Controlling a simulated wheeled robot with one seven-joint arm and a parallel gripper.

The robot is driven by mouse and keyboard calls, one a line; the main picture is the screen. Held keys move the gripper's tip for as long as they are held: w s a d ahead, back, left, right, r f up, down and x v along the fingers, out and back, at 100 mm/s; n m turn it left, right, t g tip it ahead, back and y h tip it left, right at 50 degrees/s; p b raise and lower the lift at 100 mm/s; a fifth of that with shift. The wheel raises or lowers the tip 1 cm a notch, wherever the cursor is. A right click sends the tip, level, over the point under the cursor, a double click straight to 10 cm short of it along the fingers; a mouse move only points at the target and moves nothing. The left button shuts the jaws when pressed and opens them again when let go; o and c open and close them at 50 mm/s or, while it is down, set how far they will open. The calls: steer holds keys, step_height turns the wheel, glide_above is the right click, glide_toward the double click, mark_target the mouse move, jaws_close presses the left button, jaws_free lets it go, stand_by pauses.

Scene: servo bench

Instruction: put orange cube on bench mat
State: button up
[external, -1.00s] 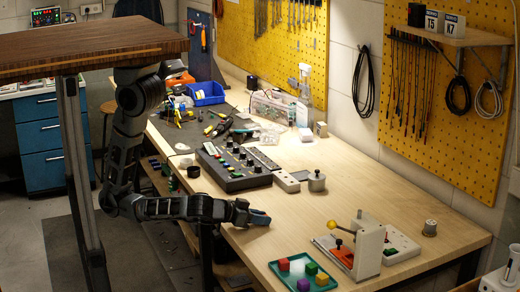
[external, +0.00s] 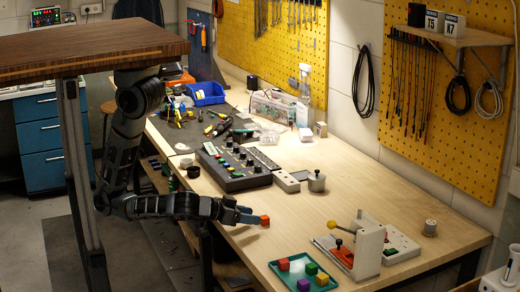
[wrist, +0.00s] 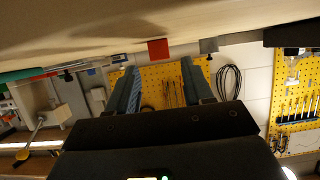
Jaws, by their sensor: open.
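An orange-red cube (external: 265,220) sits on the wooden bench near its front edge. It also shows in the wrist view (wrist: 158,49), just beyond the fingertips and roughly centred between them. My gripper (external: 248,215) is low over the bench edge, just left of the cube, and points at it. In the wrist view my gripper (wrist: 160,67) has its two fingers apart with nothing between them. The dark bench mat (external: 190,134) lies at the far left end of the bench, with tools and parts on it.
A teal tray (external: 291,277) at the near end holds red, green, yellow and purple cubes. A white lever fixture (external: 369,252) stands beside it. A black control panel (external: 234,168) lies between my gripper and the mat. Bench right of the cube is clear.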

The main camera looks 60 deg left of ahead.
mark_target(264, 221)
steer(key=v, duration=0.7)
steer(key=shift+b, duration=0.3)
steer(key=shift+o, duration=0.6)
steer(key=shift+s+r, duration=0.15)
steer(key=shift+s, duration=0.15)
steer(key=x, duration=0.2)
steer(key=b+x, duration=0.1)
steer(key=x, duration=0.1)
steer(key=shift+d+f+b, duration=0.1)
steer(key=shift+f+b, duration=0.2)
steer(key=shift+x, duration=1.15)
steer(key=p+x, duration=0.1)
steer(key=x, duration=0.4)
steer(key=shift+w+p, duration=0.4)
jaws_close()
